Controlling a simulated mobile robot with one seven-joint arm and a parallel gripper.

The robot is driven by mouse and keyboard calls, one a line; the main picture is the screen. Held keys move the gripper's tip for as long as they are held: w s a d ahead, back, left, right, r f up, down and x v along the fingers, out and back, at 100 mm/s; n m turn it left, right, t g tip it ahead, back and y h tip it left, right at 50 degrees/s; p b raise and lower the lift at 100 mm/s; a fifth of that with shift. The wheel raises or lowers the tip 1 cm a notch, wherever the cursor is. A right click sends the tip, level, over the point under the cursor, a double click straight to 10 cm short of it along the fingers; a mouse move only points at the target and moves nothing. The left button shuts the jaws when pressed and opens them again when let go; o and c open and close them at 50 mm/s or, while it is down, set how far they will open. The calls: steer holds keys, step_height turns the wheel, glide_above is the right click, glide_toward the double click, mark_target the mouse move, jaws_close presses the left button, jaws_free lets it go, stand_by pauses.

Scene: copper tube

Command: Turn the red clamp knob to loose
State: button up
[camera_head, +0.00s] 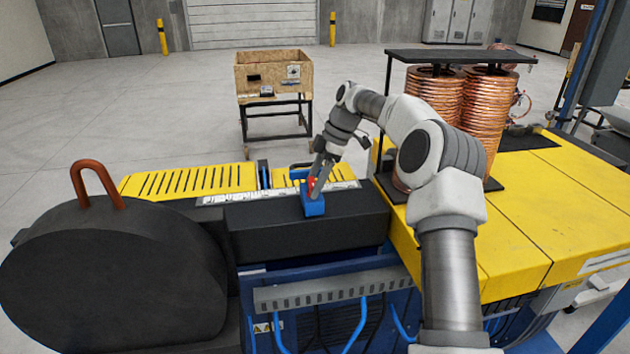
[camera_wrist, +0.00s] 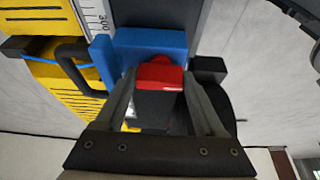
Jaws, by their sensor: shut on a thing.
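The red clamp knob (camera_wrist: 160,76) sits against a blue clamp block (camera_wrist: 150,42) in the wrist view. In the head view the knob (camera_head: 313,182) is a small red patch at the blue clamp (camera_head: 314,206) on the black rail. My gripper (camera_wrist: 161,84) has a finger on each side of the knob and is shut on it. In the head view my gripper (camera_head: 318,180) reaches down to the clamp and partly hides the knob. The knob's turn angle cannot be told.
A white scale strip (camera_head: 245,196) runs beside the black rail (camera_head: 350,218). Yellow slotted covers (camera_head: 190,180) lie behind it. Copper coils (camera_head: 485,110) stand on the yellow machine top at the right. A black handle (camera_wrist: 72,65) lies left of the knob. A wooden crate (camera_head: 273,72) stands behind.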

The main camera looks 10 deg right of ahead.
steer(key=shift+r+n, duration=0.1)
steer(key=shift+n, duration=0.2)
steer(key=o, duration=1.3)
steer(key=shift+o, duration=0.2)
